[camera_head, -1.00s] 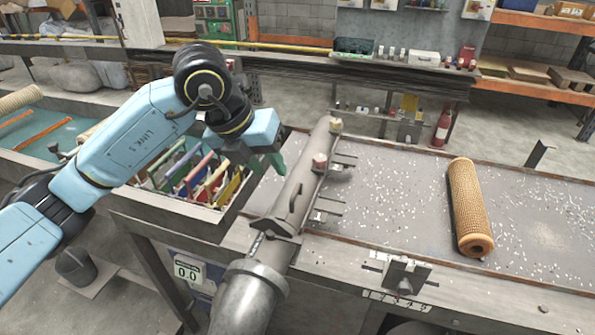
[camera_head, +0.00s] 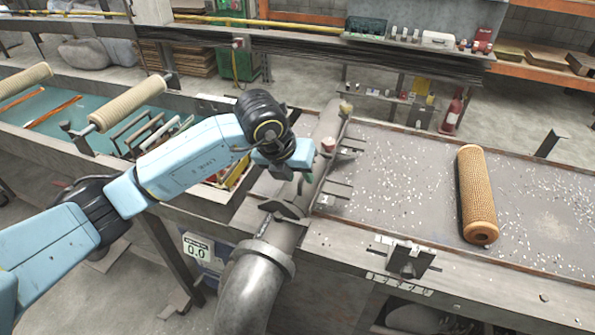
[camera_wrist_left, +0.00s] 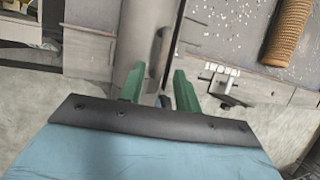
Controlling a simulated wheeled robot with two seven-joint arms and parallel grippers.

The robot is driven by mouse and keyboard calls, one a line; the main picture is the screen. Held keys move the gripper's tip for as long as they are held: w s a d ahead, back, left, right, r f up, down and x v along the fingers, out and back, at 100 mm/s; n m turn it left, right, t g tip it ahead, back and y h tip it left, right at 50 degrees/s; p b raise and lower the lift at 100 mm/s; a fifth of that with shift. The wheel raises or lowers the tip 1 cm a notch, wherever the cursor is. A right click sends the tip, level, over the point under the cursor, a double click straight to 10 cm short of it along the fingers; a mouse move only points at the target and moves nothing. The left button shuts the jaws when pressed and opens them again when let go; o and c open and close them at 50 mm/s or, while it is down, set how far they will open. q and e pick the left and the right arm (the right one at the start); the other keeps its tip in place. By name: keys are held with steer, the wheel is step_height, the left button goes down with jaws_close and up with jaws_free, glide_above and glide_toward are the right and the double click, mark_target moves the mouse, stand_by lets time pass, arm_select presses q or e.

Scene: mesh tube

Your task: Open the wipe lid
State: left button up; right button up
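No wipe lid is recognisable in the views. A grey metal pipe (camera_head: 318,150) runs across the left side of the bench, with a clamp plate (camera_head: 284,209) near its front end. My left gripper (camera_head: 303,182) is over the pipe, just behind this plate. In the left wrist view my green left fingers (camera_wrist_left: 158,88) are spread apart, with nothing clearly held. The head view hides this handle behind my gripper. My right gripper is not in view.
A tan mesh tube (camera_head: 477,195) lies on the bench (camera_head: 405,200) at right, among scattered pale chips. A small clamp (camera_head: 408,257) stands on the front edge. Another mesh roll (camera_head: 128,103) is above the teal tray at left. The bench middle is largely clear.

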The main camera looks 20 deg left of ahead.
arm_select(q)
steer(key=shift+f, duration=0.1)
jaws_close()
stand_by(0.4)
